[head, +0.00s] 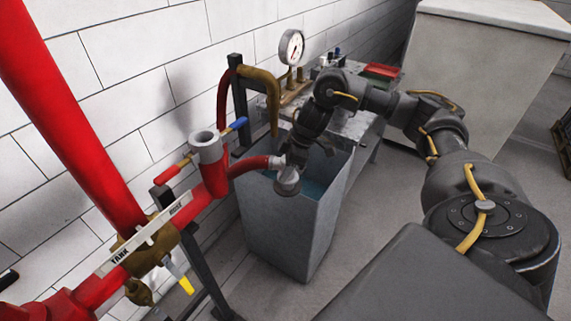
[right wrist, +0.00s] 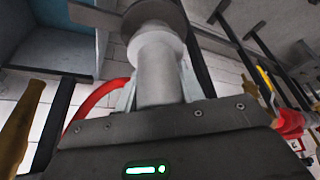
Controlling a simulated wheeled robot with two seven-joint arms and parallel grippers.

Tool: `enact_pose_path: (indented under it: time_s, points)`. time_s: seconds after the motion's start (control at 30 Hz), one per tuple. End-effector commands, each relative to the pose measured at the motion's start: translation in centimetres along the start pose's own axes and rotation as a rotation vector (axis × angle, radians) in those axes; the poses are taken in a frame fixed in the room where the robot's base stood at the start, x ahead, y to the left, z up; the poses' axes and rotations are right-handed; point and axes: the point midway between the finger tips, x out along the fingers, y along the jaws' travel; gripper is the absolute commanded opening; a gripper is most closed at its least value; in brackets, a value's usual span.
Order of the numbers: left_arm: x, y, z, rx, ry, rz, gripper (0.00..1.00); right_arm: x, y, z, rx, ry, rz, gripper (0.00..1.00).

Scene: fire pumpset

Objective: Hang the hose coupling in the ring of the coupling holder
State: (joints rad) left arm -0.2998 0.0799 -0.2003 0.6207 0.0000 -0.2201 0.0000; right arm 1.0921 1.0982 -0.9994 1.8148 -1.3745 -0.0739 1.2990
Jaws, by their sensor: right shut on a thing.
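The grey metal hose coupling (head: 287,183) hangs at the end of my right arm in the head view. My right gripper (head: 296,160) is shut on it, above the grey bin's opening. In the right wrist view the coupling (right wrist: 160,65) stands between the fingers (right wrist: 158,100), with its wider collar away from the gripper. I cannot make out the ring of the coupling holder for certain. My left gripper is out of view.
A grey open bin (head: 285,232) holding blue-looking water stands below the gripper. A red pipe (head: 75,140), a grey upright outlet (head: 207,147) and a brass valve (head: 150,245) are at left. A gauge (head: 291,47) and bench (head: 352,125) stand behind. Floor at right is partly clear.

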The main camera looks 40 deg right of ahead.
Motion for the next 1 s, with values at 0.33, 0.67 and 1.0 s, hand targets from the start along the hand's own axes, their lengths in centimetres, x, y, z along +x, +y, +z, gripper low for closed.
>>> enact_pose_path:
  time_s: [0.33, 0.67, 1.0]
  points:
    - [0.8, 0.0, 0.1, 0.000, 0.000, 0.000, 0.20, 2.0, 0.0, 0.8, 0.000, 0.001, 0.000, 0.02]
    - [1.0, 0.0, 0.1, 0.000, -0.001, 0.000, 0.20, 2.5, 0.1, 1.0, 0.000, 0.002, 0.001, 0.02]
    - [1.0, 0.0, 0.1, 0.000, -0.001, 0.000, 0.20, 2.5, 0.0, 1.0, 0.000, 0.002, 0.001, 0.02]
